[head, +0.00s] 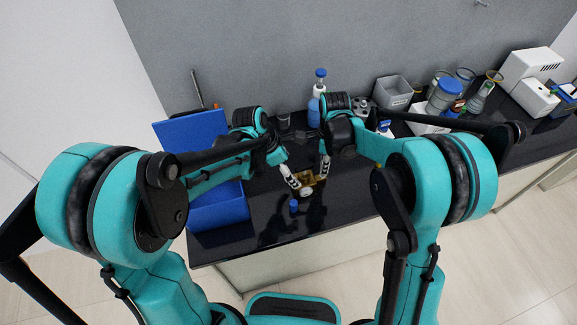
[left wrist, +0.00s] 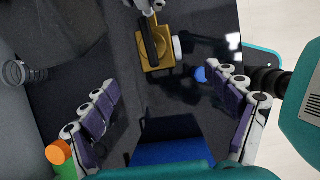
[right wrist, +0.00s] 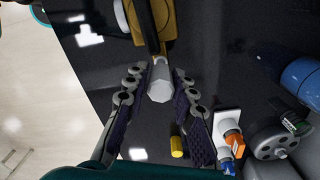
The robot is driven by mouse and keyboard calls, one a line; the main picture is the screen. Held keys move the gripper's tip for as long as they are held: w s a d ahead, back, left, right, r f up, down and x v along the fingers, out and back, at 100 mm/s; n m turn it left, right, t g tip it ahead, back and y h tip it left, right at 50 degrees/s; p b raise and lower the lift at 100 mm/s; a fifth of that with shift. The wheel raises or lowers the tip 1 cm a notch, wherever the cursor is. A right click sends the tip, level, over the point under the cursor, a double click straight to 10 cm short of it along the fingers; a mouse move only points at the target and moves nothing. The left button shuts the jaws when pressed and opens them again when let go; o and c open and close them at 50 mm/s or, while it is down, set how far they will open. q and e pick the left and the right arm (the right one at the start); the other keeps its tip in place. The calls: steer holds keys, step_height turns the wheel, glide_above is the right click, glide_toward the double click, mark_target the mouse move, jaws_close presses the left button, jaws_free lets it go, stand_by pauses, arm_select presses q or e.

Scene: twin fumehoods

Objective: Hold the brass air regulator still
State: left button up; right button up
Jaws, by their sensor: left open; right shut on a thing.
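The brass air regulator (head: 314,184) is over the dark bench top near its front edge. Its square brass body (left wrist: 146,59) and a white round part on its side show in the left wrist view. My right gripper (head: 324,172) is shut on it; in the right wrist view the fingers (right wrist: 158,92) close around a pale grey cylindrical part, with the brass body (right wrist: 164,22) beyond. My left gripper (head: 291,181) is open beside the regulator; its fingers (left wrist: 163,115) stand wide apart with nothing between them. I cannot tell whether the regulator touches the bench.
A small blue object (head: 293,205) lies in front of the regulator. A blue open box (head: 218,210) stands at the left. A blue-capped bottle (head: 319,85), a grey bin (head: 393,92) and glassware stand at the back right. The bench's front edge is close.

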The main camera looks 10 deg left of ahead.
mark_target(302, 182)
arm_select(q)
steer(key=x, duration=1.1)
steer(key=shift+d+f, duration=0.1)
steer(key=shift+d, duration=0.05)
steer(key=c, duration=1.9)
steer(key=o, duration=1.8)
steer(key=c, duration=0.8)
steer(key=shift+c, duration=0.2)
